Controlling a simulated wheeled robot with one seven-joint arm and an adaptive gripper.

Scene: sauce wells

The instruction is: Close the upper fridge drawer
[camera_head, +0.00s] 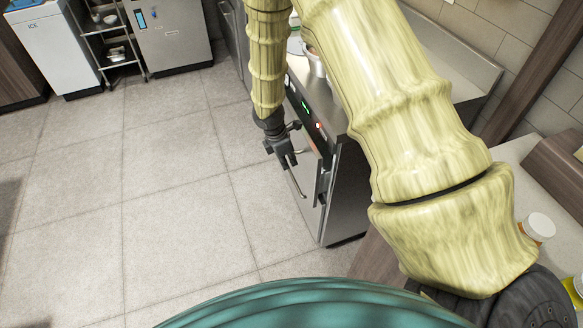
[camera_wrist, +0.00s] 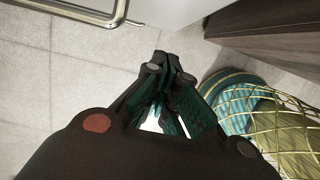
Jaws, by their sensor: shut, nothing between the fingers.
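The steel fridge unit (camera_head: 342,195) stands right of centre in the head view, partly hidden behind my arm. Its front has a control strip with a green display. A drawer front (camera_head: 308,172) with a bar handle (camera_head: 297,184) is below the strip; a dark gap shows at its edge, but I cannot tell how far out it stands. My gripper (camera_head: 288,159) is shut and empty, pointing down close in front of the drawer front. In the wrist view, my gripper's fingers (camera_wrist: 163,68) meet over the floor. A bar handle (camera_wrist: 82,10) and pale panel (camera_wrist: 172,10) are beyond them.
Tiled floor (camera_head: 170,190) is clear to the left. A white ice bin (camera_head: 52,50), a wire rack (camera_head: 112,45) and a steel cabinet (camera_head: 170,35) stand at the back left. A counter with a white-lidded jar (camera_head: 540,226) is at right.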

